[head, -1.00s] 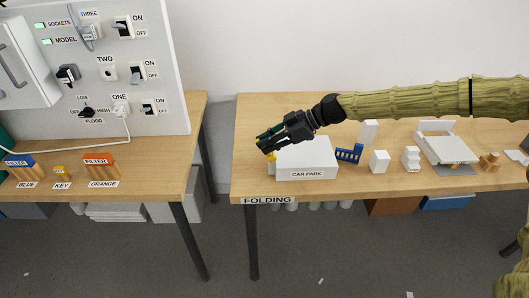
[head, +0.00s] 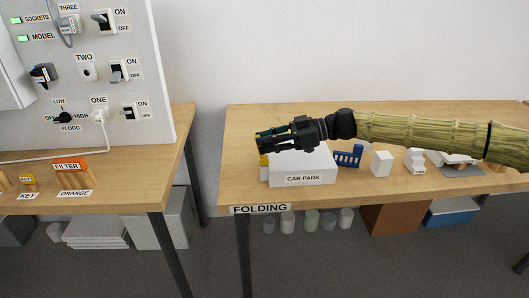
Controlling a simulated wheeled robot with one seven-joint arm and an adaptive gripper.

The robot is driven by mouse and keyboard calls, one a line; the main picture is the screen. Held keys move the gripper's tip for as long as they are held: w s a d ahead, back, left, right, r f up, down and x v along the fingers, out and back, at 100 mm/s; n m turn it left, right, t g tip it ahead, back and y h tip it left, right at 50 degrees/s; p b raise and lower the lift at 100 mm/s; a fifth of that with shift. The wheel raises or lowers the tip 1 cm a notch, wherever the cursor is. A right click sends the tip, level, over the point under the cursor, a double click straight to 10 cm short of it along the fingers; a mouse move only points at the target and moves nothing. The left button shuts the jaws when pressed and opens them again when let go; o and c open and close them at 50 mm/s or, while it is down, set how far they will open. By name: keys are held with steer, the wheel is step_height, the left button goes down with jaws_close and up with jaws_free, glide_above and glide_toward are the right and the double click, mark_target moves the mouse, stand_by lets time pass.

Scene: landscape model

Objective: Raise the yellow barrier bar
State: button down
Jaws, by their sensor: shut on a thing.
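The yellow barrier bar (head: 264,159) shows only as a small yellow patch at the left end of the white CAR PARK block (head: 303,181), above a small white post (head: 264,172). The rest of the bar is hidden by my gripper or too small to make out, so its angle cannot be told. My gripper (head: 262,143) reaches in from the right over the block, fingers pointing left and nearly level. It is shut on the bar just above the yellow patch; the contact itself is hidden.
A blue fence-like piece (head: 349,155) and white model blocks (head: 381,163) stand to the right on the wooden table (head: 235,180). A switch panel (head: 150,60) stands on another table at the left, with a gap between the tables. The table's back left is clear.

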steer(key=shift+d+y+b, duration=0.25)
steer(key=shift+y+b, duration=0.05)
steer(key=shift+b, duration=0.5)
steer(key=c, duration=1.4)
jaws_free()
steer(key=shift+c, duration=0.2)
steer(key=d, duration=0.4)
steer(key=d+r, duration=0.1)
steer(key=d, duration=0.3)
steer(key=d+r, duration=0.1)
steer(key=d, duration=0.3)
steer(key=shift+s, duration=0.1)
steer(key=shift+a+f, duration=0.1)
steer(key=shift+a, duration=0.05)
